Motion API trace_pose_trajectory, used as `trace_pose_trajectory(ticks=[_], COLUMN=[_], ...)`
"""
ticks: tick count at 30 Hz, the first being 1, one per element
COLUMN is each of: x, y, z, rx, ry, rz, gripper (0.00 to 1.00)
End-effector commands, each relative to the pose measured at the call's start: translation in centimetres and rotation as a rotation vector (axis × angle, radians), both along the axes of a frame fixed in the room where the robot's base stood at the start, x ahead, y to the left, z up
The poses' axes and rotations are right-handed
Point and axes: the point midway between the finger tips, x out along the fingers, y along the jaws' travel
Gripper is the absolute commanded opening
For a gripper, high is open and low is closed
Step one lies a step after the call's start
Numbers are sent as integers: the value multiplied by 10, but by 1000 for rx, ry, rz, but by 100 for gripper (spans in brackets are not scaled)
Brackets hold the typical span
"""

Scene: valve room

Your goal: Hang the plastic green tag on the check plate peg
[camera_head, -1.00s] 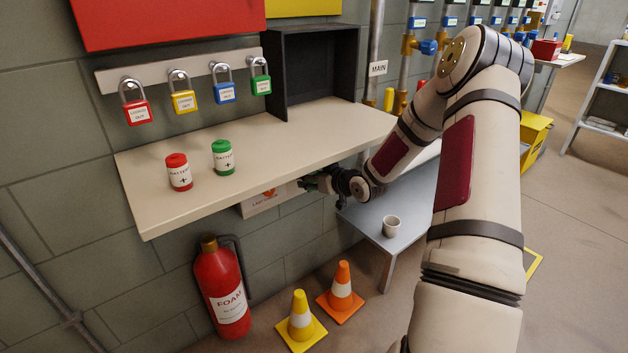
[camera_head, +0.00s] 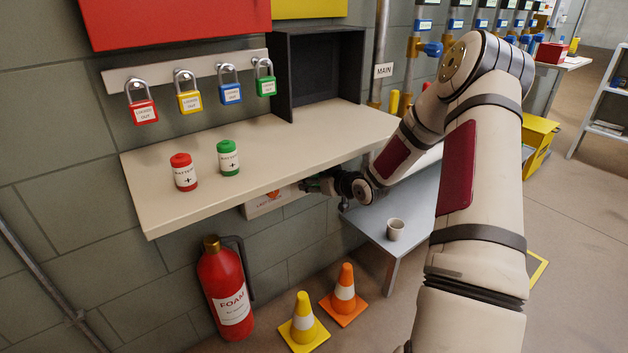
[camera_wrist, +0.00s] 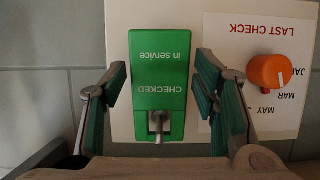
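The green tag (camera_wrist: 159,75) is flat and rectangular, with upside-down white words "in service" and "CHECKED" in the wrist view. It lies against the white check plate (camera_wrist: 118,22). The metal peg (camera_wrist: 158,128) shows in the opening at the tag's lower end. My gripper (camera_wrist: 160,90) is open, with one green-padded finger on each side of the tag and narrow gaps between. In the head view my gripper (camera_head: 316,185) is under the shelf's front edge, at the right end of the check plate (camera_head: 266,206); the tag cannot be made out there.
An orange knob (camera_wrist: 270,72) sticks out of the plate beside the right finger. A grey table (camera_head: 420,205) with a cup (camera_head: 396,229) stands to the right.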

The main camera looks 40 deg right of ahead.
Motion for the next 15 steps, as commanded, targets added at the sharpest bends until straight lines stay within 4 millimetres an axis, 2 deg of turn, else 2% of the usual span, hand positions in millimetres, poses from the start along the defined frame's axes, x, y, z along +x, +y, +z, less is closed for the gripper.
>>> trace_pose_trajectory(ticks=[10,15], x=[-1,-16], y=[0,-2], z=[1,7], rx=[0,-1], ry=[0,0], rz=[0,-2], gripper=[65,65])
